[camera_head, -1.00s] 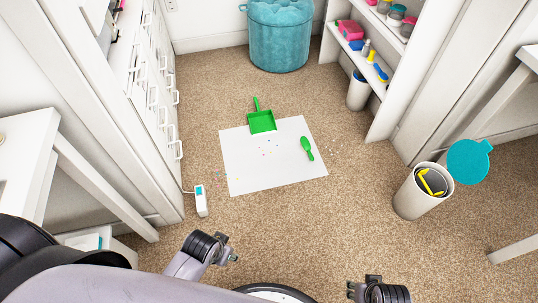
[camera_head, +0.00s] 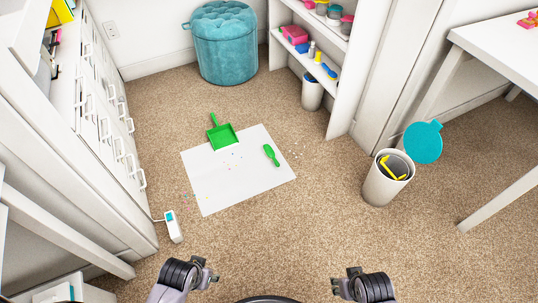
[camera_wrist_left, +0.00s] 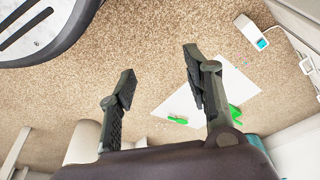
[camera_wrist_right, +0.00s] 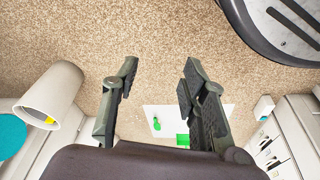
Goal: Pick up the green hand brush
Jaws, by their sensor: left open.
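The green hand brush (camera_head: 271,155) lies on the right part of a white sheet (camera_head: 225,190) on the carpet. A green dustpan (camera_head: 221,136) lies at the sheet's far edge, with small coloured bits near it. My left gripper (camera_head: 212,277) and my right gripper (camera_head: 339,283) are at the bottom of the head view, well short of the sheet. In the left wrist view my left gripper (camera_wrist_left: 155,92) is open and empty, with the brush (camera_wrist_left: 177,120) seen beyond its fingers. In the right wrist view my right gripper (camera_wrist_right: 156,85) is open and empty; the brush (camera_wrist_right: 156,124) shows beyond it.
A white bin with a teal lid (camera_head: 386,180) stands right of the sheet. A small white device (camera_head: 173,226) stands to its left. A teal pouf (camera_head: 222,45) and shelves (camera_head: 345,65) are at the back. Carpet between my grippers and the sheet is clear.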

